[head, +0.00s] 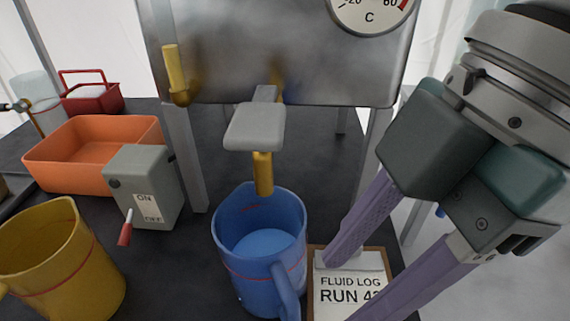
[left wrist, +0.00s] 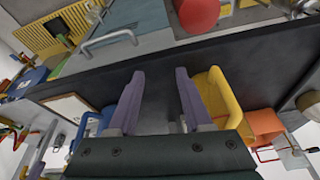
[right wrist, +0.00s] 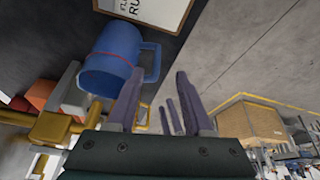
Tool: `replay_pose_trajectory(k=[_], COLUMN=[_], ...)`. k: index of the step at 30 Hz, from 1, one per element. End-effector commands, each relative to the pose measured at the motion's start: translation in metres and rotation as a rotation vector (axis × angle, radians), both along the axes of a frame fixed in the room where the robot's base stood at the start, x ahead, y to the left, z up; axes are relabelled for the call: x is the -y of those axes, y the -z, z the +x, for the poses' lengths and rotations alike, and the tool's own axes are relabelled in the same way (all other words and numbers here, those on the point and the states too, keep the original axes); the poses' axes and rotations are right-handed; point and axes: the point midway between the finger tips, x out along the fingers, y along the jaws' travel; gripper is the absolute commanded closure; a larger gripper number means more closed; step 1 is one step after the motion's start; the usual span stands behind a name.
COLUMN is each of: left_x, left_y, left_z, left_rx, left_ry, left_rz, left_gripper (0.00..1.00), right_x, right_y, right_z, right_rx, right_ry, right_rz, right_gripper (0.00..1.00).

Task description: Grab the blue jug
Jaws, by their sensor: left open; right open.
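The blue jug (head: 236,262) stands upright under a yellow spout in the head view, with blue liquid inside and its handle toward the front. It also shows in the right wrist view (right wrist: 108,58), just beyond my right fingers, with its handle on the right. My right gripper (head: 345,288) reaches in from the right, open and empty, with its fingers over the clipboard beside the jug. It also shows in the right wrist view (right wrist: 158,79). My left gripper (left wrist: 159,76) is open and empty in the left wrist view and out of the head view.
The steel tank (head: 285,60) with its grey lever (head: 255,128) and yellow spout (head: 263,175) overhangs the jug. A clipboard (head: 350,288) lies right of it. A grey switch box (head: 145,190), yellow jug (head: 60,265) and orange bin (head: 95,155) stand left.

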Motion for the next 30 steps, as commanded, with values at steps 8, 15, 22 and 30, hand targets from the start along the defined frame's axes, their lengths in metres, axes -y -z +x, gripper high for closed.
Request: replay_pose_trajectory(k=[8,15,22,30], left_x=[0.000,0.000,-0.001,-0.002], left_y=[0.002,0.004,0.006,0.006], left_z=[-0.001,-0.001,-0.001,-0.001], left_rx=[-0.002,-0.002,-0.002,-0.002], left_ry=[-0.001,0.000,0.002,0.005], left_rz=[0.000,0.001,0.004,0.008], left_gripper=[0.50,0.50,0.50,0.50], right_x=[-0.014,-0.030,-0.036,-0.036], right_y=[0.032,0.063,0.079,0.079], right_z=[-0.003,0.002,0.001,0.001], right_rx=[-0.003,-0.004,0.001,0.001], right_ry=[0.000,0.001,0.000,0.000], right_rz=[0.001,0.001,0.001,0.001], right_gripper=[0.49,0.49,0.49,0.60])
